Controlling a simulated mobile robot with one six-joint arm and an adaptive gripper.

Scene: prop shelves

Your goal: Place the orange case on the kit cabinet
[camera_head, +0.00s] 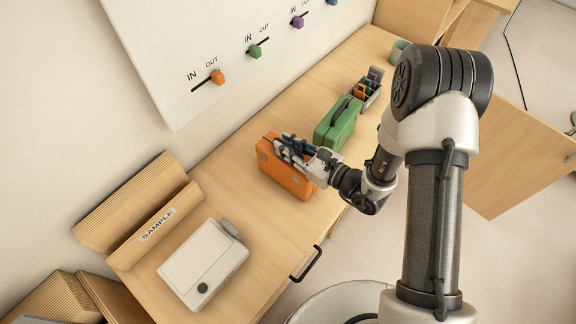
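The orange case (283,178) stands upright on the wooden counter, left of the green case (337,124). My gripper (284,146) is at the top of the orange case, reaching in from the right. Its dark fingers cover the spot where a handle would be. I cannot tell whether they are closed on anything or only beside it. No label marks a kit cabinet; I cannot tell which piece of furniture it is.
A SAMPLE-labelled wooden stand (155,222) and a white device (203,264) are at the left of the counter (243,138). A divided bin (369,88) and a cup (399,50) stand beyond the green case. A wooden panel (520,160) juts out at right. A wall board (190,50) carries coloured sliders.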

